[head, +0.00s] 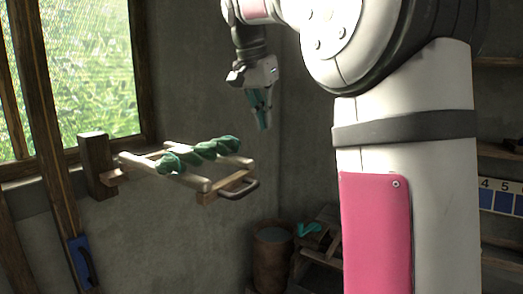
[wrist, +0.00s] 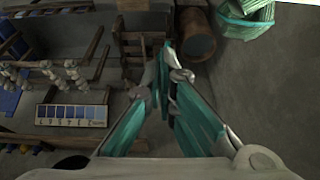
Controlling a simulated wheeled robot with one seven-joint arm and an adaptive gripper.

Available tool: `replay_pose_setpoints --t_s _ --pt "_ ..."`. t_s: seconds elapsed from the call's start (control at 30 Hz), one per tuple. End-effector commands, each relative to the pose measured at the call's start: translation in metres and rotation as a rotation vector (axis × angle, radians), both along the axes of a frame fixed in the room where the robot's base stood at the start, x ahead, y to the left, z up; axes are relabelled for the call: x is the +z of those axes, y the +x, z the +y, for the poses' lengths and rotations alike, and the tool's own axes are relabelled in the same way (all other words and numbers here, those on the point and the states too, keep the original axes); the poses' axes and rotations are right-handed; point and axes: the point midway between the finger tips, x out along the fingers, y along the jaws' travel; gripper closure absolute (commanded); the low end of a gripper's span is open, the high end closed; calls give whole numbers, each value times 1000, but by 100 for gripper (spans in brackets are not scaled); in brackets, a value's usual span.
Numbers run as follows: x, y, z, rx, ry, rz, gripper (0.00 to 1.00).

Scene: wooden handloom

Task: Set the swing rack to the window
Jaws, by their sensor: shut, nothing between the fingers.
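The swing rack (head: 215,193) is a light wooden frame that juts out from a wooden block on the wall, beside the window (head: 100,70). Twisted green skeins (head: 200,153) lie across its bars. A grey handle (head: 243,191) is at its free right end. My gripper (head: 264,126) is shut and empty, pointing down, above and a little to the right of the rack in the head view, apart from it. In the wrist view its teal fingers (wrist: 168,62) meet at the tips. I cannot clearly make out the rack in that view.
A rusty barrel (head: 272,258) and a small wooden stand (head: 318,245) are on the floor below. A wooden post (head: 45,120) with a blue handle (head: 82,262) stands at left. The wrist view shows a numbered blue card (wrist: 72,115) and a green bundle (wrist: 245,18).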

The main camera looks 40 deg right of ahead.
Motion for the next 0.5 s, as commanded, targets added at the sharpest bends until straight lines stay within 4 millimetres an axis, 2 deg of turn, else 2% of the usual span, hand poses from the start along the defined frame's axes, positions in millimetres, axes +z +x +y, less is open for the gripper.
replay_pose_setpoints --t_s 0.4,0.5 --pt "-77 7 -25 -1 2 5 100" --pt "-73 2 -8 3 -1 -1 100"
